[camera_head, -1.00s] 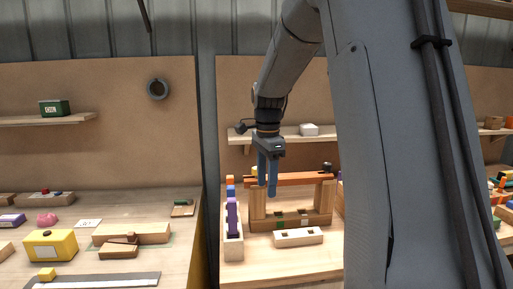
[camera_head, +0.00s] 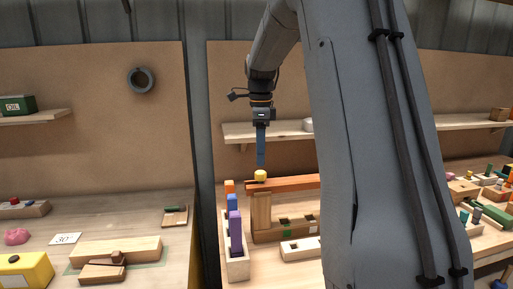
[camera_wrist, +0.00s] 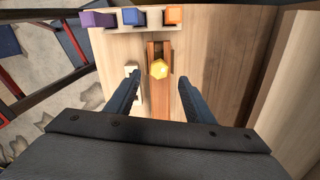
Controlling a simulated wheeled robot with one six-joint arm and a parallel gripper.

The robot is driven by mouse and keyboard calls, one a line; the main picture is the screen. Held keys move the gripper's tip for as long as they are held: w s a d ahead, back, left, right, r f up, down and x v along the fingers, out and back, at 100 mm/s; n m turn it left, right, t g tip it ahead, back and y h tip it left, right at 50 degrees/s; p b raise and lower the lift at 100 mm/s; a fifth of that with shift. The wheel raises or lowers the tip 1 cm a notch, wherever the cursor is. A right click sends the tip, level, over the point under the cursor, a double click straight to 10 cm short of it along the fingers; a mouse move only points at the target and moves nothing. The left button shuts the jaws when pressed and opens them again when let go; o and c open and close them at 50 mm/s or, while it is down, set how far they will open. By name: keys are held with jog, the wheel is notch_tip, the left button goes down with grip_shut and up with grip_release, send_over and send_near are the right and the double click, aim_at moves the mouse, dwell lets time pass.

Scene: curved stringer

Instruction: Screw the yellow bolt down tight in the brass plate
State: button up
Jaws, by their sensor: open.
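The yellow bolt (camera_head: 261,175) stands upright at the left end of an orange-brown wooden beam (camera_head: 291,184), which rests on a wooden post. In the wrist view its faceted yellow head (camera_wrist: 158,69) shows from above, between and beyond my two fingers. My gripper (camera_head: 261,163) is a little above the bolt and points down. In the wrist view its fingers (camera_wrist: 158,88) are spread wide with nothing between them. I cannot make out the brass plate under the bolt head, nor how deep the bolt sits.
A pale block rack with purple, blue and orange blocks (camera_head: 236,228) stands left of the beam. A pale wooden block with holes (camera_head: 300,247) lies in front. A shelf (camera_head: 270,131) runs behind my gripper. My arm hides the beam's right end.

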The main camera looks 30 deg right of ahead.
aim_at(261, 172)
jog(key=shift+s+f+p, duration=0.1)
jog(key=shift+f+p, duration=1.05)
jog(key=shift+f, duration=2.45)
grip_shut()
jog(key=m, duration=0.4)
jog(key=shift+f, duration=0.1)
jog(key=m, duration=0.3)
jog(key=shift+f+p, duration=0.15)
jog(key=shift+p, duration=0.25)
jog(key=shift+s+f+m, duration=0.1)
jog(key=shift+m, duration=0.5)
